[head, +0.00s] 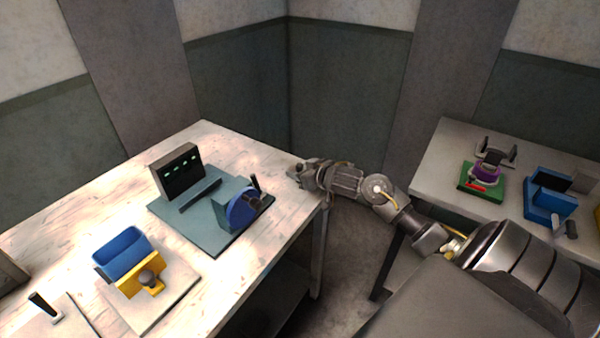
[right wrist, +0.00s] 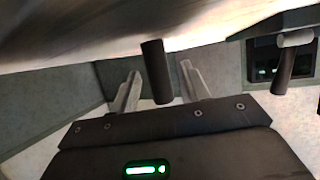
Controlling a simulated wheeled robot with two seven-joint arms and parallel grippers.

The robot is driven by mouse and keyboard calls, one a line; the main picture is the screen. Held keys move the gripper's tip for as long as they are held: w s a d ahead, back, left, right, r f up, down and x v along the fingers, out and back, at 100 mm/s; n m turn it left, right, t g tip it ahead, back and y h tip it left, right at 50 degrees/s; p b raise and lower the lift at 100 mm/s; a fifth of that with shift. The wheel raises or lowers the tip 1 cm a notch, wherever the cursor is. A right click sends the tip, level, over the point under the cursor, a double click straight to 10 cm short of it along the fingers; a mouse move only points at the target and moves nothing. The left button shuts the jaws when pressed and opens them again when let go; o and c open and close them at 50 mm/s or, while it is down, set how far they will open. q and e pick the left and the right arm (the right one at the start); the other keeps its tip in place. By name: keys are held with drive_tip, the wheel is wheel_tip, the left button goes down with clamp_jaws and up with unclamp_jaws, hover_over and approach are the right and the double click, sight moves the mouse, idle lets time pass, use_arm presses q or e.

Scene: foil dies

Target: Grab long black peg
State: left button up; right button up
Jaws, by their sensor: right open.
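My right gripper (head: 298,171) is at the right corner of the wooden table in the head view, open. In the right wrist view its two pale fingers (right wrist: 160,68) stand apart. A black upright peg (right wrist: 156,72) shows in the gap between them, meeting the pale table surface at the top of that picture. It does not look gripped, and its exact depth between the fingers is unclear. I cannot make this peg out in the head view, where the gripper covers that corner. My left gripper is not in view.
A teal-based fixture with a blue wheel (head: 241,209) and a black handle stands left of the gripper, with a green-lit display box (head: 177,171) behind. A blue bin (head: 124,254) and yellow block stand nearer. Another table (head: 440,155) is at right.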

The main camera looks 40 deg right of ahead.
sight(300, 164)
drive_tip(key=shift+w, duration=0.1)
drive_tip(key=shift+c, duration=1.1)
clamp_jaws()
drive_tip(key=shift+r, duration=0.5)
wheel_tip(300, 164, up, 2)
drive_tip(key=shift+r+p, duration=0.25)
drive_tip(key=shift+p, duration=0.05)
drive_tip(key=a+r+p+v, duration=0.1)
drive_tip(key=v, duration=0.7)
drive_tip(key=w+a+r+p+v, duration=0.1)
drive_tip(key=r+v, duration=0.1)
drive_tip(key=v, duration=0.6)
